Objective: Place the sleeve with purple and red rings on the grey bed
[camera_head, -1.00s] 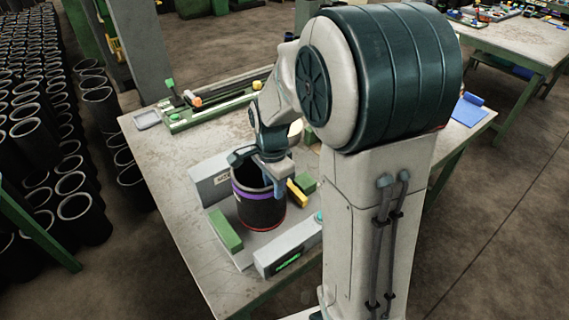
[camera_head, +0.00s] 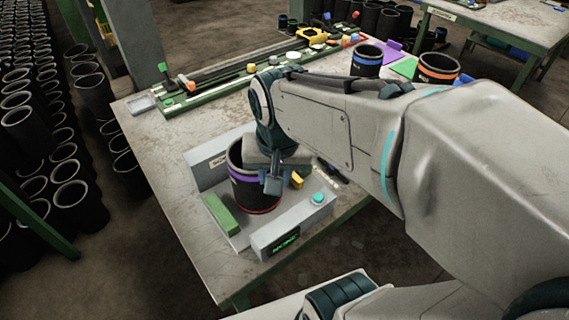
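The black sleeve with a purple ring near its top and a red ring near its bottom (camera_head: 246,190) stands upright on the grey bed (camera_head: 241,237) of a fixture on the table. It appears to rest on the bed, between a green block on the left and a yellow block on the right. My gripper (camera_head: 272,183) is at the right side of the sleeve's rim. One finger shows outside the wall; the other is hidden, so I cannot tell whether it grips the wall.
A grey box with a green display (camera_head: 275,241) is at the bed's front, beside a turquoise button (camera_head: 318,198). A blue-ringed sleeve (camera_head: 366,63) and an orange-ringed sleeve (camera_head: 437,70) stand farther back. A green rail with small parts (camera_head: 190,100) lies along the far side.

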